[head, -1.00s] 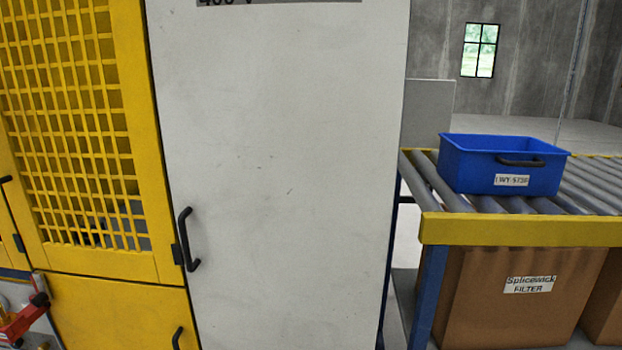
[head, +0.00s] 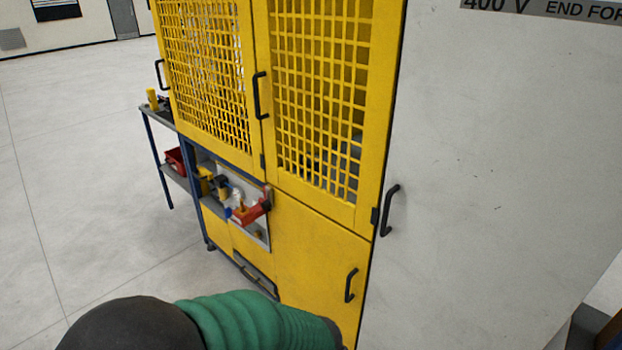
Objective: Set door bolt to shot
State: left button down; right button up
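A yellow cabinet stands in the middle of the head view, with a left mesh door (head: 205,75) and a right mesh door (head: 320,95). Both look shut, each with a black handle; the right door's handle (head: 261,95) is near the seam. A small dark fitting (head: 375,216) sits at the right door's lower right edge, and another (head: 263,160) at the seam; I cannot tell which, if either, is the door bolt, or its state. A green-sleeved arm of mine crosses the bottom edge. Neither gripper is in view.
A tall white panel (head: 480,180) with a black handle (head: 388,210) stands right of the cabinet. A blue-legged bench (head: 152,115) stands behind left. The floor (head: 75,190) at left is clear.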

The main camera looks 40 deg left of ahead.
aim_at(268, 203)
jog(key=u, duration=1.55)
jog(key=i+j, duration=1)
jog(key=j, duration=0.15)
